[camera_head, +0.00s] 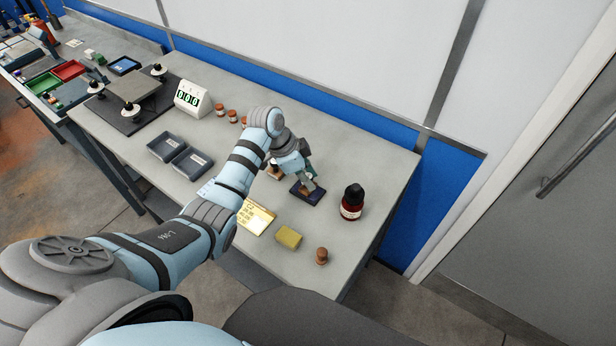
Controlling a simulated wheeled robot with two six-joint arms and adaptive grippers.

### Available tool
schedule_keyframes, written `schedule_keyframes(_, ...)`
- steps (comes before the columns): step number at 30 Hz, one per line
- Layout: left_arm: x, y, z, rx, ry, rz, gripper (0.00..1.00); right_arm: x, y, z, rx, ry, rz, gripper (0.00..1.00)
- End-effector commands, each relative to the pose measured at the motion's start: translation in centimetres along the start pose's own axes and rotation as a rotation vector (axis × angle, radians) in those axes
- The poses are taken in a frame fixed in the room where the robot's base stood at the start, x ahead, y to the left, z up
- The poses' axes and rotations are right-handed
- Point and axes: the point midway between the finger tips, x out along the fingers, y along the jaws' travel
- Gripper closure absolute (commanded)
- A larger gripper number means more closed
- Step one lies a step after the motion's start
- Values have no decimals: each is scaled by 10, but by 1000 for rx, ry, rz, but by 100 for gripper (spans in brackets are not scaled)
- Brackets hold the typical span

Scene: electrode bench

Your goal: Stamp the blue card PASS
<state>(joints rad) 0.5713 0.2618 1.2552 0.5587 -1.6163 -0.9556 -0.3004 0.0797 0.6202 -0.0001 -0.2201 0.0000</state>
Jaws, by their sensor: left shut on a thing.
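My left gripper (304,174) is over the dark ink pad (309,196), right of the table's middle. It is shut on a small stamp, mostly hidden by the fingers; a bit of green shows at the fingertips. I cannot tell whether the stamp touches the pad. A pale blue card edge (206,189) shows left of my forearm, which hides the rest. A yellow printed card (255,217) lies just right of the forearm. A brown wooden-handled stamp (321,256) stands near the front edge. My right gripper is out of view.
A dark red bottle with a black cap (352,204) stands right of the pad. A yellow block (288,238) lies in front. Two grey trays (166,147), a display showing zeros (192,99) and small brown jars (219,110) are behind left. The table's right end is clear.

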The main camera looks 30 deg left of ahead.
Motion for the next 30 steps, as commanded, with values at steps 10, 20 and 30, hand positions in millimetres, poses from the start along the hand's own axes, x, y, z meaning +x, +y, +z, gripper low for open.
schedule_keyframes(10, 0, 0, 0, 0, 0, 1, 96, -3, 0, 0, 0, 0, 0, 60)
schedule_keyframes(20, 1, 0, 1, -1, -1, 2, 96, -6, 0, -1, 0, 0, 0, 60)
schedule_keyframes(30, 2, 1, 1, -1, -2, 2, 96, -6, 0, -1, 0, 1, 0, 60)
